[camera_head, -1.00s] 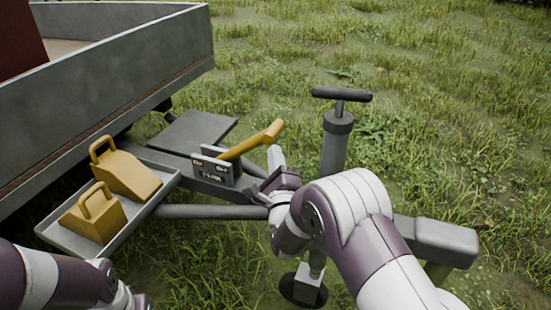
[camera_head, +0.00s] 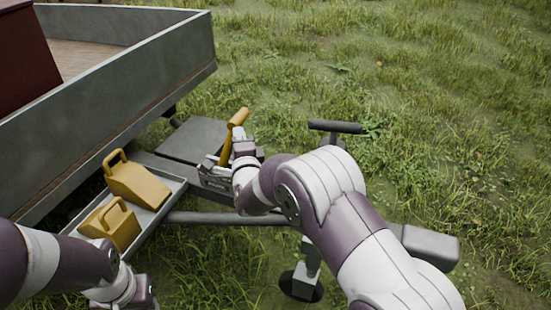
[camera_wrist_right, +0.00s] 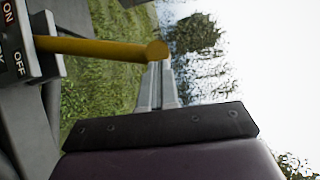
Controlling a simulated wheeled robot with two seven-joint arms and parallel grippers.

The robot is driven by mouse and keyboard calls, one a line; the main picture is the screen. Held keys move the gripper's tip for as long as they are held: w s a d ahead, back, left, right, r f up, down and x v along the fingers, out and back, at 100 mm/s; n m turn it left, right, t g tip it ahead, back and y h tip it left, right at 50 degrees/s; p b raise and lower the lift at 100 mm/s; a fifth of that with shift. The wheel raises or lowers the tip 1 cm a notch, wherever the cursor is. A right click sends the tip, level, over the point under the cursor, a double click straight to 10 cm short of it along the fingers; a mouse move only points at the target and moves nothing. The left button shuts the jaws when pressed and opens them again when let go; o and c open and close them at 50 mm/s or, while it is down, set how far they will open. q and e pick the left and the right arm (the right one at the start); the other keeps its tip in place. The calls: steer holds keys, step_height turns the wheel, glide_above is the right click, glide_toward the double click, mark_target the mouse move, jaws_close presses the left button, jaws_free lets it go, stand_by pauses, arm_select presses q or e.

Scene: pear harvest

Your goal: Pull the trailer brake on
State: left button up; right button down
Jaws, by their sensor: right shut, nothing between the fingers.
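The yellow brake lever (camera_head: 233,132) stands steeply, leaning slightly right, on its dark bracket (camera_head: 213,178) on the trailer drawbar. In the right wrist view the lever (camera_wrist_right: 100,48) comes out of a plate (camera_wrist_right: 25,55) with ON and OFF marks, and appears between the two marks. My right gripper (camera_head: 243,139) is at the right side of the lever. Its fingers (camera_wrist_right: 160,84) are shut with nothing between them, and the lever's round end overlaps their tips in that view; contact is unclear. My left gripper (camera_head: 143,298) is at the bottom left, its fingers not clearly seen.
Two yellow wheel chocks (camera_head: 137,182) sit in a grey tray (camera_head: 172,196) left of the bracket. The trailer bed wall (camera_head: 110,92) rises at left. A jack with a T-handle (camera_head: 335,127) stands right, partly behind my right arm. Open grass lies beyond.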

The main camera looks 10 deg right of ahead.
arm_select(q)
step_height(320, 180, up, 4)
steer(key=p, duration=0.2)
steer(key=shift+s+d+r+p, duration=0.1)
steer(key=shift+s+d+p, duration=0.05)
steer(key=shift+p, duration=0.25)
arm_select(e)
steer(key=w+a+r+n+g, duration=0.1)
steer(key=w+a+r, duration=0.2)
steer(key=a, duration=0.3)
steer(key=shift+w+n, duration=0.4)
steer(key=shift+w, duration=0.15)
